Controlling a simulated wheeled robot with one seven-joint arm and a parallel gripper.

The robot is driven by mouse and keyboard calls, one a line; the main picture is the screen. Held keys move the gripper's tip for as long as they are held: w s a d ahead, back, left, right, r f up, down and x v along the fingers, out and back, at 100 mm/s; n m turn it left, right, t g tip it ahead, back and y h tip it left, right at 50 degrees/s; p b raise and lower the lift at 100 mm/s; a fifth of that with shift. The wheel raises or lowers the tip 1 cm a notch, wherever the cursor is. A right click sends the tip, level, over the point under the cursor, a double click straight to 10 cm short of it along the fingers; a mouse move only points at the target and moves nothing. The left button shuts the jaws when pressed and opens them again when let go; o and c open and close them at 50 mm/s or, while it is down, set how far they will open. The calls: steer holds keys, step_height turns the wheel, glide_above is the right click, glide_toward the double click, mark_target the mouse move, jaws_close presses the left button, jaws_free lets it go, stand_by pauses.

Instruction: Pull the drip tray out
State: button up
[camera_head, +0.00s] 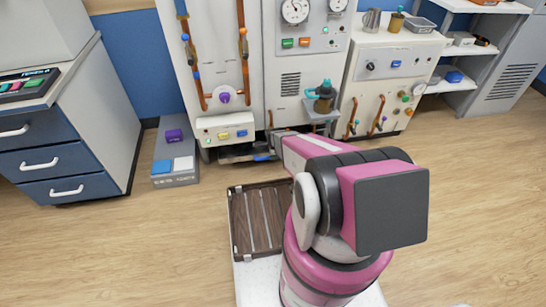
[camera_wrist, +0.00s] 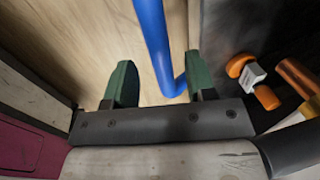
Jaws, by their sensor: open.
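The drip tray (camera_head: 236,153) appears as a low dark shape under the middle cabinet in the head view. A bit of blue (camera_head: 264,157), apparently its handle, shows at its right side near the end of my arm. In the wrist view a blue handle bar (camera_wrist: 152,35) runs down between the two green fingers of my gripper (camera_wrist: 159,75) and bends by the right finger. My gripper is open around the bar, with space left of it; whether the right finger touches it I cannot tell. My arm hides part of the tray in the head view.
A slatted brown tray (camera_head: 258,218) lies in front of my arm's base. A grey box with coloured blocks (camera_head: 175,150) stands on the floor at left, beside a drawer cabinet (camera_head: 65,130). Orange fittings (camera_wrist: 255,82) lie right of my gripper. Floor before the cabinet is clear.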

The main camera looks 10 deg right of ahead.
steer(key=shift+w+f, duration=0.25)
steer(key=shift+f, duration=1.05)
jaws_close()
